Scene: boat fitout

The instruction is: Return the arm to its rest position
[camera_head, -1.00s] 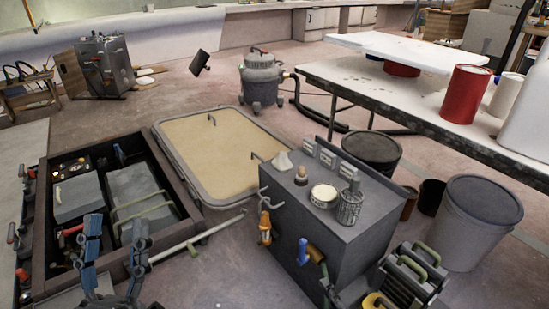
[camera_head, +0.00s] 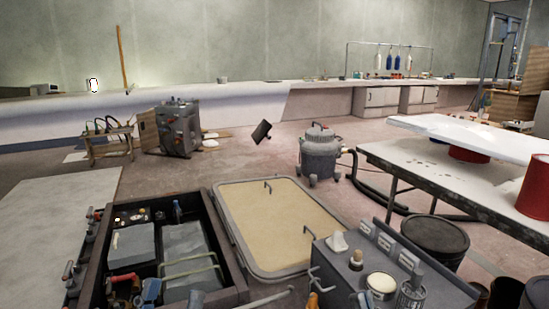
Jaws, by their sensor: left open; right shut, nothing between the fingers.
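My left gripper (camera_head: 173,294) shows only as two blue fingertips at the bottom edge of the head view. The fingertips are apart, with nothing seen between them. They appear in front of the dark open box (camera_head: 235,297) at the lower left; I cannot tell their height above it. The rest of my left arm is out of the picture. My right gripper and arm are not in view.
The box holds grey units. A tan hatch panel (camera_head: 275,225) lies beside it. A grey cabinet (camera_head: 440,292) with jars stands at the lower right. A workbench (camera_head: 450,190) is at right, a vacuum (camera_head: 319,155) behind. Floor between is clear.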

